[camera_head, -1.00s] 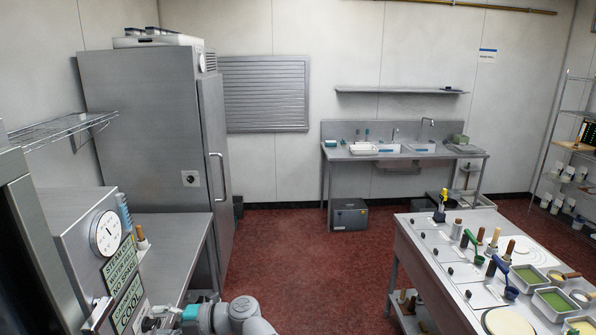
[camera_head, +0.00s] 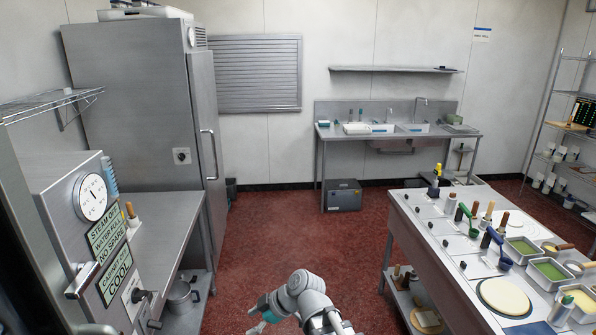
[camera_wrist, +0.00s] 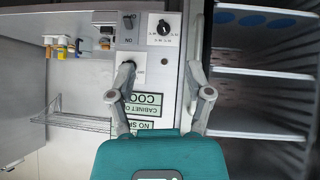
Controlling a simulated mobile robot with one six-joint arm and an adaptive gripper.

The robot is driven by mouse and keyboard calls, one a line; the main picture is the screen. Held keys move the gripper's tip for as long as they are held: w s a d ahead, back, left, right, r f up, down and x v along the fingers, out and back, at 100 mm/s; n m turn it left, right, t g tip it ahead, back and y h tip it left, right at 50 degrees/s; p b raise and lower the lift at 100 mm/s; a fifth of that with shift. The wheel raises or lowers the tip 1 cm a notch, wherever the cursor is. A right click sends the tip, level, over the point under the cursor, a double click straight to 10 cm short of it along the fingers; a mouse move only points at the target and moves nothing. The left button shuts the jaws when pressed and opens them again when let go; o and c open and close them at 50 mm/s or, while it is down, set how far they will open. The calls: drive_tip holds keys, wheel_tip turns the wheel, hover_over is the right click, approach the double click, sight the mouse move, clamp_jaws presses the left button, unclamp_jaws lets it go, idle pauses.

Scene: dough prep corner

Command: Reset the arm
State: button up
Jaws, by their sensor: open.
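My gripper (camera_head: 259,317) shows at the bottom of the head view, with its teal body over the red floor. In the wrist view my gripper (camera_wrist: 160,77) is open, its two grey fingers spread apart with nothing held between them. My arm bends at the bottom middle of the head view. The grey steam cabinet panel (camera_head: 60,195) stands at the left with a round gauge (camera_head: 92,197) and green signs. In the wrist view the panel (camera_wrist: 172,73) shows beyond the fingers, with a black knob (camera_wrist: 164,27).
A steel counter (camera_head: 170,228) and a tall steel fridge (camera_head: 135,115) stand at the left. A prep table (camera_head: 425,225) with pans and tools is at the right. A sink bench (camera_head: 345,132) stands at the back. Open cabinet shelves (camera_wrist: 262,68) show in the wrist view.

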drive_tip(key=d+f+m+h+b, duration=0.2)
drive_tip(key=d+m, duration=0.4)
drive_tip(key=d, duration=0.3)
drive_tip(key=d+f+m+h+b, duration=0.2)
drive_tip(key=d+f+m+h, duration=0.2)
drive_tip(key=d, duration=0.6)
drive_tip(key=s+d+f+m+h+b, duration=0.1)
drive_tip(key=d+f+m+h+b, duration=0.1)
drive_tip(key=d+f+m, duration=0.4)
drive_tip(key=shift+d+f+m+g+h+b, duration=0.3)
drive_tip(key=shift+d+m+h, duration=0.2)
drive_tip(key=shift+d+m, duration=1.1)
drive_tip(key=shift+s, duration=0.1)
